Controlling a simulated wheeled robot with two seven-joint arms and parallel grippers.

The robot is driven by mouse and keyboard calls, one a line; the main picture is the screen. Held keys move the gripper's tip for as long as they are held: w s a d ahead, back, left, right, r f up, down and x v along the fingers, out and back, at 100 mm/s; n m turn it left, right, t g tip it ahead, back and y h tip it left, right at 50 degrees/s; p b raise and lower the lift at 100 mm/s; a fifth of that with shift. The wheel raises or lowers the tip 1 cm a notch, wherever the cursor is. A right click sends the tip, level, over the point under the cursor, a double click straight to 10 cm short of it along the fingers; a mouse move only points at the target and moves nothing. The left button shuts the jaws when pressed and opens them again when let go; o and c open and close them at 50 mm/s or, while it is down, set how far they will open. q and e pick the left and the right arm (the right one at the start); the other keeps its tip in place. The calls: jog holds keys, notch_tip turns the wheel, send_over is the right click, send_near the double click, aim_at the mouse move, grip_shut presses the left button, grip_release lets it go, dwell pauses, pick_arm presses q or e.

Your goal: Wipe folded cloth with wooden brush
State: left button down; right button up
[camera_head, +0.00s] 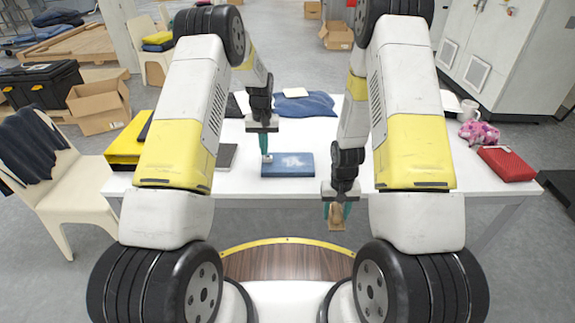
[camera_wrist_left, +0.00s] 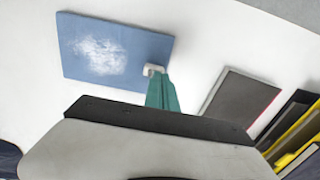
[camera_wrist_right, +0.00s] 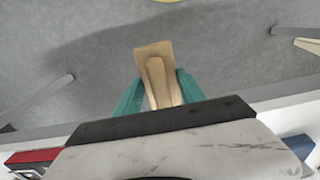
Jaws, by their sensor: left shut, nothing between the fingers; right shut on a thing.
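The folded blue cloth (camera_head: 288,171) lies flat on the white table near its front edge, with a pale powdery patch on top. It also shows in the left wrist view (camera_wrist_left: 140,72). My left gripper (camera_head: 266,158) is shut and empty, pointing down at the cloth's left part; its tips overlap a corner in the left wrist view (camera_wrist_left: 155,70). I cannot tell if they touch. My right gripper (camera_head: 339,208) is shut on the wooden brush (camera_head: 336,218), in front of the table edge and right of the cloth. The brush's tan wood shows between the fingers (camera_wrist_right: 155,70).
A dark flat book (camera_head: 226,156) lies left of the cloth, with a yellow item (camera_head: 127,145) beyond. A blue garment (camera_head: 302,105) lies at the back. A red box (camera_head: 506,163), a pink patterned cloth (camera_head: 478,133) and a mug (camera_head: 467,110) stand at the right.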

pick_arm(q)
jog(key=shift+f, duration=0.6)
jog(key=shift+r, duration=0.1)
dwell(0.3)
jog(key=shift+r, duration=2.95)
